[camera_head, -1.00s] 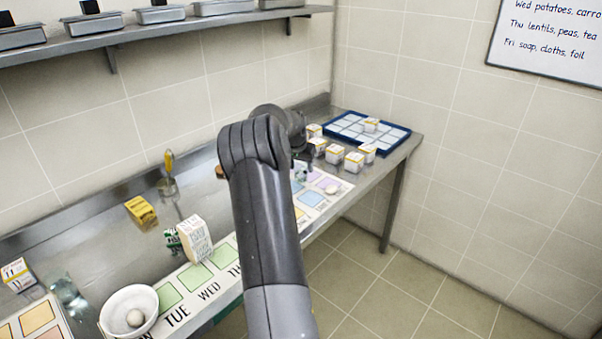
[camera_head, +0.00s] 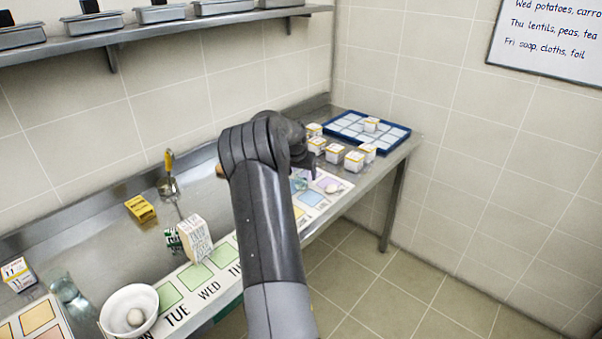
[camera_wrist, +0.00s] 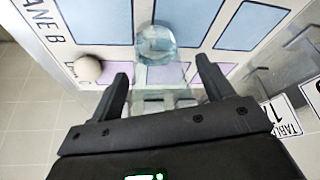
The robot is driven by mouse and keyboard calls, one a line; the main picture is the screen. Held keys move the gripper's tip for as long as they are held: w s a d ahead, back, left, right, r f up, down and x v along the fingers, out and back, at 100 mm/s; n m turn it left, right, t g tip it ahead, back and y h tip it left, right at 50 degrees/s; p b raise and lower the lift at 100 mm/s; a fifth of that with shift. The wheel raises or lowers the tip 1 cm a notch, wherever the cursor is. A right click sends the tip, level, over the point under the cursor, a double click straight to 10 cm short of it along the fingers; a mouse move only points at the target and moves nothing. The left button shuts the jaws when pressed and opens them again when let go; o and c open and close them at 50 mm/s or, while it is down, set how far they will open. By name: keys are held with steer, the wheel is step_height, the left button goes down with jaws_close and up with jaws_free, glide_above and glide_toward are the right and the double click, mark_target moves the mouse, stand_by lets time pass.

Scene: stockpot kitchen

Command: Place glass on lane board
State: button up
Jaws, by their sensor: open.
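A clear glass (camera_wrist: 157,45) stands on the lane board (camera_wrist: 110,62) in the wrist view, around the edge between a blue cell and a lilac cell. It shows partly in the head view (camera_head: 299,183), beside my arm. The lane board (camera_head: 318,208) lies along the counter's front edge there. My gripper (camera_wrist: 164,75) is open and empty. In the head view my arm hides most of the gripper.
An egg (camera_wrist: 88,68) lies on the board left of the glass. Several small white boxes (camera_head: 334,153) stand before a blue tray (camera_head: 396,145). A white carton (camera_head: 195,240), another glass (camera_head: 62,286) and a white bowl (camera_head: 148,301) are at the left.

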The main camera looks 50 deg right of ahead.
steer(key=v, duration=1.2)
steer(key=s+a+r+n+t+y, duration=0.15)
steer(key=a+r, duration=0.25)
steer(key=a, duration=0.6)
steer(key=s+a+r+n, duration=0.2)
steer(key=a+r+n, duration=0.15)
steer(key=a, duration=0.75)
steer(key=s+a+r+n+t+y, duration=0.1)
steer(key=a+r, duration=0.3)
steer(key=a, duration=0.6)
steer(key=s+a+f+n+y, duration=0.1)
steer(key=s+a+n, duration=0.2)
steer(key=s+a, duration=0.7)
steer(key=s+a+f+n+t, duration=0.1)
steer(key=s+a+n, duration=0.3)
steer(key=s+a, duration=0.6)
steer(key=shift+a+f+n+y, duration=0.35)
steer(key=shift+a+f, duration=0.25)
steer(key=shift+f, duration=0.2)
